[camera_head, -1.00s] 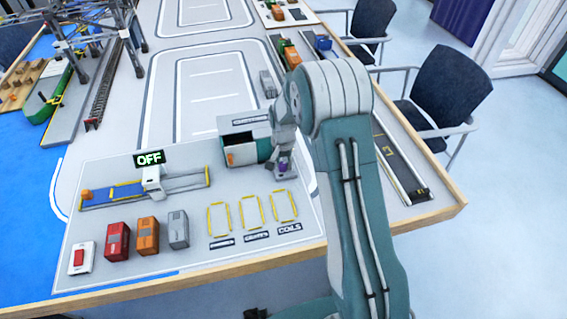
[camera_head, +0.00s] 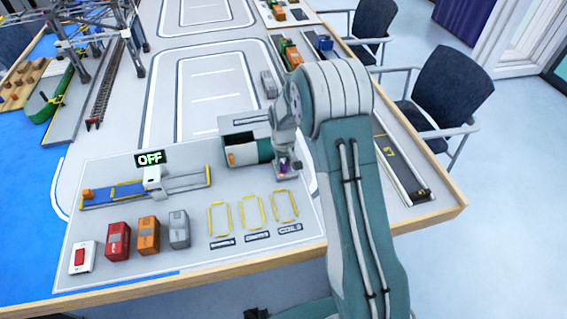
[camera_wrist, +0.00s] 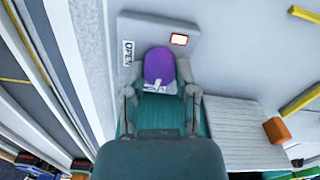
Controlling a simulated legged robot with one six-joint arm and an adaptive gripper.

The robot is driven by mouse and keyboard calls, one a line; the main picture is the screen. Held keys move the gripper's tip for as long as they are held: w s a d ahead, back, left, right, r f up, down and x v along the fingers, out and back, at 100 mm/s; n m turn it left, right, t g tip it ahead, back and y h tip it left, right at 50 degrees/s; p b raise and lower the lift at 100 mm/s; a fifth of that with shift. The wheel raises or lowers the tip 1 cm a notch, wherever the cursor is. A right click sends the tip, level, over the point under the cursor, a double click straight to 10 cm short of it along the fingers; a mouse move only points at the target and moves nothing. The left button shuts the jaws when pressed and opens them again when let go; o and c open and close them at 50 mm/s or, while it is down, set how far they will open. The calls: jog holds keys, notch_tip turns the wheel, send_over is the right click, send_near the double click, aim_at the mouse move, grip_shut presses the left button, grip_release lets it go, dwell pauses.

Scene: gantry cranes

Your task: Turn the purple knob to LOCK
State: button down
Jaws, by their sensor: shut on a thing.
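The purple knob (camera_wrist: 159,66) shows in the wrist view, standing on a grey base plate (camera_wrist: 185,28). The word OPEN is on the plate to the knob's left, and a small lit red-and-white indicator (camera_wrist: 179,39) is at its upper right. My gripper (camera_wrist: 160,88) is shut on the knob, with one finger at each side of it. In the head view a small part of the purple knob (camera_head: 284,168) shows under my gripper (camera_head: 287,165), beside the teal and grey container (camera_head: 240,148). No LOCK label can be read.
Red (camera_head: 117,240), orange (camera_head: 148,236) and grey (camera_head: 179,229) blocks stand at the table's front left, by a red-switch box (camera_head: 81,258). A display reads OFF above a small blue conveyor (camera_head: 120,192). Yellow outlined slots (camera_head: 252,212) lie empty in front of my gripper.

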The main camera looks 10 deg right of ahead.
aim_at(282, 163)
jog(key=shift+n, duration=0.5)
jog(key=shift+w, duration=0.1)
jog(key=shift+c, duration=2)
grip_release()
jog(key=shift+a, duration=0.1)
jog(key=shift+r, duration=0.1)
notch_tip(282, 163, up, 12)
jog(key=shift+f, duration=0.2)
